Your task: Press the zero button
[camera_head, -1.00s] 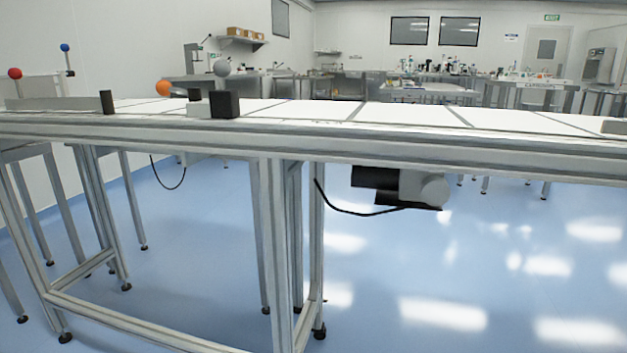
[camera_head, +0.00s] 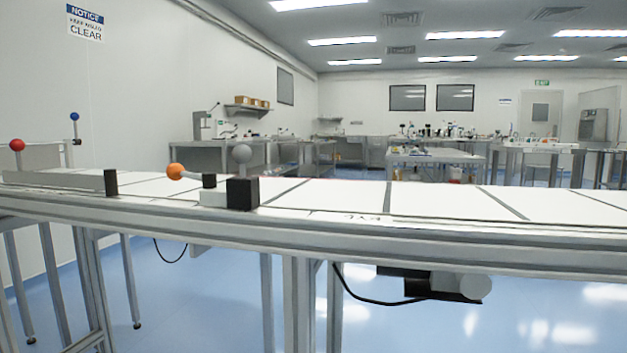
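No button marked zero can be made out in the head view. A conveyor (camera_head: 440,203) with a white segmented top crosses the view. Farther left are a red ball (camera_head: 17,145) and a blue ball (camera_head: 75,117) on a post. Neither of my grippers is in view.
The conveyor's metal frame and legs block the way ahead. A motor (camera_head: 450,286) with a black cable hangs beneath it. Benches (camera_head: 440,158) with equipment stand at the back. A notice sign (camera_head: 85,22) hangs on the left wall. Blue floor shows below.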

